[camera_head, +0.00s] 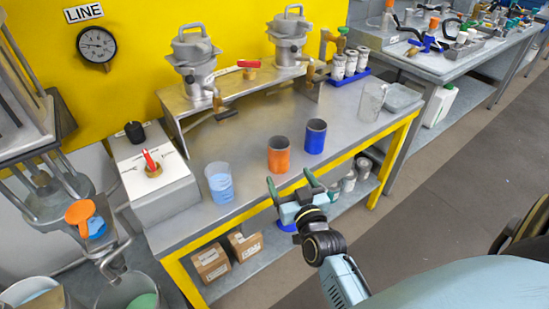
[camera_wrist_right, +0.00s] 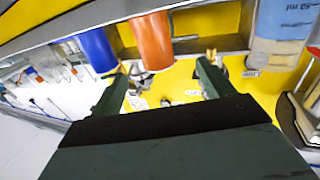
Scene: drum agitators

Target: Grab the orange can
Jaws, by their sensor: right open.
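The orange can (camera_head: 278,155) stands upright on the grey bench top near its front edge, with a blue can (camera_head: 315,136) to its right. My right gripper (camera_head: 292,182) is open and empty, just in front of the orange can and apart from it. In the right wrist view the orange can (camera_wrist_right: 151,42) shows ahead, beyond the gap between the open fingers (camera_wrist_right: 163,84), and the blue can (camera_wrist_right: 97,50) is beside it. My left gripper does not show.
A clear beaker of blue liquid (camera_head: 219,182) stands left of the orange can. An empty clear jug (camera_head: 372,101) stands at the right of the bench. A raised metal shelf (camera_head: 240,85) with two metal vessels is behind. Boxes (camera_head: 211,261) sit on the lower shelf.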

